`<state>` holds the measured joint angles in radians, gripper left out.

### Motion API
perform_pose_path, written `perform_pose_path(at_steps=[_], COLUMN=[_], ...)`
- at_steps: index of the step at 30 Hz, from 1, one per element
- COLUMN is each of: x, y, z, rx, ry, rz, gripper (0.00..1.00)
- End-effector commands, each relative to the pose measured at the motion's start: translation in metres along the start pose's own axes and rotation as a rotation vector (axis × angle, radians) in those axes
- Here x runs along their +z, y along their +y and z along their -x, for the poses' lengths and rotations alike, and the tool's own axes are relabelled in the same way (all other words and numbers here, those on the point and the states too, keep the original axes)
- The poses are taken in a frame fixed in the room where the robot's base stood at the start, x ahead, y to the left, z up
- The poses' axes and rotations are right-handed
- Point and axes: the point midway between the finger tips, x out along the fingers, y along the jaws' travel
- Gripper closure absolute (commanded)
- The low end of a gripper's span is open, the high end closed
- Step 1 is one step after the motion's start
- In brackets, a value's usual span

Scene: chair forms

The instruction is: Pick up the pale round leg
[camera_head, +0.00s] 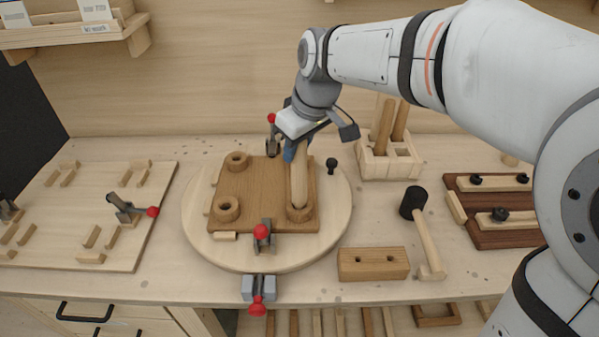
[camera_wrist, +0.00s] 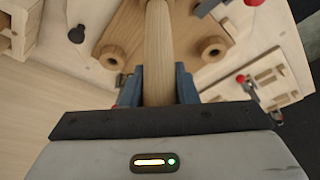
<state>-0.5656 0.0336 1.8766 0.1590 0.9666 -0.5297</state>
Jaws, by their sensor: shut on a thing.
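The pale round leg (camera_head: 299,178) stands nearly upright, slightly tilted, at the front right corner of the brown square board. Its lower end is at a round wooden socket (camera_head: 300,213); whether it is seated inside or just above cannot be told. My gripper (camera_head: 296,147) is shut on the leg near its upper end. In the wrist view, the leg (camera_wrist: 157,50) runs away between my blue-padded fingers (camera_wrist: 159,85). The gripper covers the leg's top end in the head view.
The brown board (camera_head: 262,180) lies on a round pale turntable (camera_head: 335,215), with red-tipped clamps (camera_head: 262,236) around it. A holder (camera_head: 372,165) with upright legs stands behind right. A mallet (camera_head: 420,225) and a drilled block (camera_head: 373,264) lie at the front right.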

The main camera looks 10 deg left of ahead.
Motion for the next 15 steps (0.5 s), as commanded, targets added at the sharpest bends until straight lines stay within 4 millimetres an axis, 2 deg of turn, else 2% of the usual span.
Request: perform_pose_path(at_steps=[8, 11, 15], x=[-0.002, -0.006, -0.015], y=[0.001, 0.001, 0.001], z=[0.005, 0.019, 0.046], rx=[0.001, 0.002, 0.002], ry=[0.002, 0.004, 0.005], rz=[-0.001, 0.0, 0.0], gripper=[1.0, 1.0, 1.0])
